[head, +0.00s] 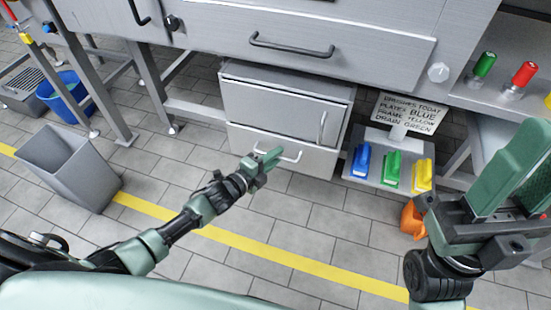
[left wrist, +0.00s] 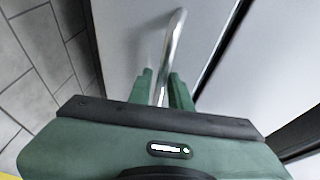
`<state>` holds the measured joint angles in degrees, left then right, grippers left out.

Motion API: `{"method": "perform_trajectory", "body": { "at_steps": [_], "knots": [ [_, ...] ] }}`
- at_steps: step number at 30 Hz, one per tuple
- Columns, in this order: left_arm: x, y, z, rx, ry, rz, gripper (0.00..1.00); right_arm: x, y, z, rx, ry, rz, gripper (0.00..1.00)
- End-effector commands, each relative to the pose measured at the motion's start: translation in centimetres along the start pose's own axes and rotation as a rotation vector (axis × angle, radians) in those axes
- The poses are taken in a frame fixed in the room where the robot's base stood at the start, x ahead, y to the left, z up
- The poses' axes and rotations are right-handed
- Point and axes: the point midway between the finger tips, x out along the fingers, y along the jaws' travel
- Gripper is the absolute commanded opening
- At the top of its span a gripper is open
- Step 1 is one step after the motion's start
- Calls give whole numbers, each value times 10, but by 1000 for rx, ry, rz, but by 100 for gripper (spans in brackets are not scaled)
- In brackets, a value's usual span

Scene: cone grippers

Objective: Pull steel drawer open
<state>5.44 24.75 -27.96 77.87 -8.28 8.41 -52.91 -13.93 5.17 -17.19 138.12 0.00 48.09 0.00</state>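The steel drawer (head: 262,141) is the low, pale front at the bottom of a small cabinet under the counter. Its bar handle (head: 291,158) shows on the front. My left gripper (head: 268,157) is at the left part of this handle. In the left wrist view the handle (left wrist: 175,35) runs down between my two green fingers (left wrist: 162,88), which are close in on it on both sides. The drawer front looks about level with the door above it. My right gripper (head: 522,170) is raised at the right, its fingers apart and empty.
The cabinet door (head: 270,105) has its own upright handle. Blue, green and yellow brushes (head: 392,167) stand on a tray right of the cabinet, by a sign (head: 410,112). A grey bin (head: 68,165) stands at the left. The tiled floor before the drawer is clear.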

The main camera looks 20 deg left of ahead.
Motion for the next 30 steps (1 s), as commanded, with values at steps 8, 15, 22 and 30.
{"method": "perform_trajectory", "body": {
  "at_steps": [8, 15, 22, 30],
  "knots": [
    [2, 0, 0, 0, 0, 0, 17, 1, 0, 0, 0, 2, -1, 36],
    [1, 0, 0, 0, -1, 0, 0, 1, 0, 0, 0, 2, -1, 36],
    [1, 0, 0, 0, -1, 0, 0, 1, 0, 0, 0, 2, -1, 36],
    [1, 0, 0, 0, -1, 1, 0, 1, 0, 0, 0, 2, -1, 36]
  ]
}}
